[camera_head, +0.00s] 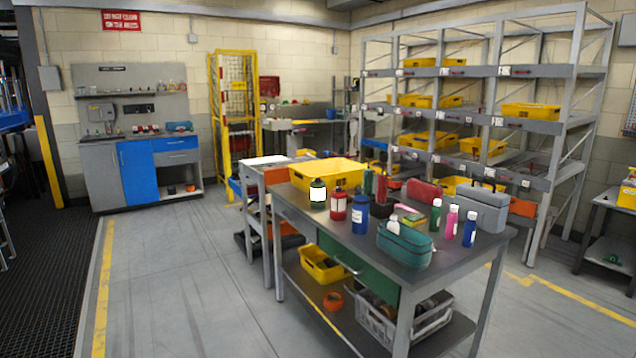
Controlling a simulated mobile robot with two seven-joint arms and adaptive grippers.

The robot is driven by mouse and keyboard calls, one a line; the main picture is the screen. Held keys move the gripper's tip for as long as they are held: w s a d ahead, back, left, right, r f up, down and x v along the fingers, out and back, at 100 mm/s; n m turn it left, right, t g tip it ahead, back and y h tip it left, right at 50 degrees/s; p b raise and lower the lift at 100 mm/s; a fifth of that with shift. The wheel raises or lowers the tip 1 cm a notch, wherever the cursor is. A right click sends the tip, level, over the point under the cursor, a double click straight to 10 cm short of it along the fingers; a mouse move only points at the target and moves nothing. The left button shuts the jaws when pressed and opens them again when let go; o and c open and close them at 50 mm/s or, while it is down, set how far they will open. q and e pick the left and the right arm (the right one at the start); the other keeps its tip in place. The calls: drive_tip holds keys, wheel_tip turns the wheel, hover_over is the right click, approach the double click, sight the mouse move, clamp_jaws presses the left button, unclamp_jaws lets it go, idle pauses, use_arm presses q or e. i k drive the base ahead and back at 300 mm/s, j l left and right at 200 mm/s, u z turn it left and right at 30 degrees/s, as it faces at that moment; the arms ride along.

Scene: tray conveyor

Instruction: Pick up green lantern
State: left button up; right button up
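A green lantern (318,193) with a bright white glowing body and a dark green top stands upright on the grey table (440,253), near its left edge. A red lantern-like item (338,206) stands just to its right. A blue bottle or canister (360,216) stands further right and nearer. A yellow bin (330,172) sits behind the lantern. Neither of my grippers shows in the head camera view.
A teal bag (404,244), several small bottles, a red case (424,193) and a grey toolbox (478,208) crowd the tabletop's right part. A yellow-bin rack (543,127) stands behind. The floor left of the table is clear.

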sight(317, 189)
drive_tip(key=i+j+u, duration=0.35)
drive_tip(key=i, duration=0.5)
drive_tip(key=i+u, duration=0.4)
drive_tip(key=i, duration=0.5)
drive_tip(key=i+z, duration=0.25)
drive_tip(key=i, duration=0.15)
drive_tip(key=i+j+z, duration=0.5)
drive_tip(key=i, duration=0.25)
drive_tip(key=i+j+z, duration=0.1)
drive_tip(key=z, duration=0.25)
drive_tip(key=i+j+z, duration=0.2)
drive_tip(key=z, duration=0.15)
drive_tip(key=i+j+z, duration=0.25)
drive_tip(key=z, duration=0.15)
drive_tip(key=i+j+z, duration=0.25)
drive_tip(key=j, duration=0.15)
drive_tip(key=j+z, duration=0.5)
drive_tip(key=j, duration=0.3)
drive_tip(key=k+l, duration=0.15)
drive_tip(key=l, duration=0.15)
drive_tip(key=k+l, duration=0.1)
drive_tip(key=l, duration=0.2)
